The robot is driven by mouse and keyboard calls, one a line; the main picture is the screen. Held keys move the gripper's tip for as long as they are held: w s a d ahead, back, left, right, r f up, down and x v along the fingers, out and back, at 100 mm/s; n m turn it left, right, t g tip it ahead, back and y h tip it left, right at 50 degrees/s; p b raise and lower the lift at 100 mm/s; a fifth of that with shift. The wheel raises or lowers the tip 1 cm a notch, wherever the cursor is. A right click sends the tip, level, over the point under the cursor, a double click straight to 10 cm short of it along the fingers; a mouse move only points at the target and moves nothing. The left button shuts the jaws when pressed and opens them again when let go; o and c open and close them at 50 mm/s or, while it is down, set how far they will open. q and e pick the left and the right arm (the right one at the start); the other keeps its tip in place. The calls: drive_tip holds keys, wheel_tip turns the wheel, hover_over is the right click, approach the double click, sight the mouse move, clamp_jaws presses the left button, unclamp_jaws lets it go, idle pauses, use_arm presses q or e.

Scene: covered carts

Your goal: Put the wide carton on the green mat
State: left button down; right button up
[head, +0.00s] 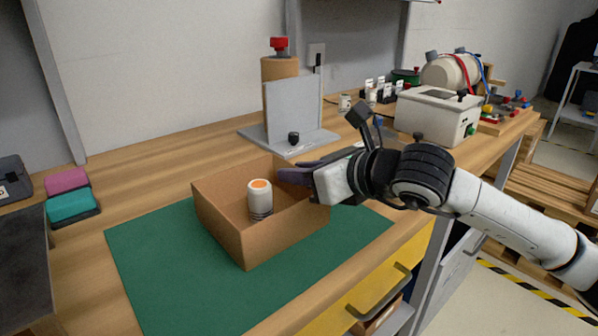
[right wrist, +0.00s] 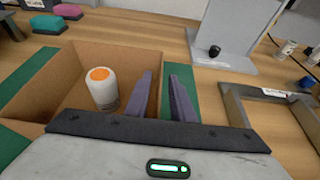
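The wide carton (head: 225,222) is an open brown box over the green mat (head: 165,285), with green showing around it. I cannot tell whether its base touches the mat. It also shows in the right wrist view (right wrist: 25,98). A white jar with an orange top (head: 260,200) stands inside it. My right gripper (head: 305,170) is at the carton's right wall, one finger inside and one outside. In the right wrist view the fingers (right wrist: 160,85) are close together with the wall between them, and look shut on it. My left gripper is not in view.
Behind the carton stands a grey upright plate on a base (head: 292,110). A white box (head: 435,115) is at the back right. Pink (head: 67,180) and teal (head: 72,206) blocks lie at the left. A yellow drawer (head: 370,295) is below the front edge.

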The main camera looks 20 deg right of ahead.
drive_tip(key=shift+r, duration=0.1)
drive_tip(key=b+v, duration=0.1)
drive_tip(key=v, duration=1.1)
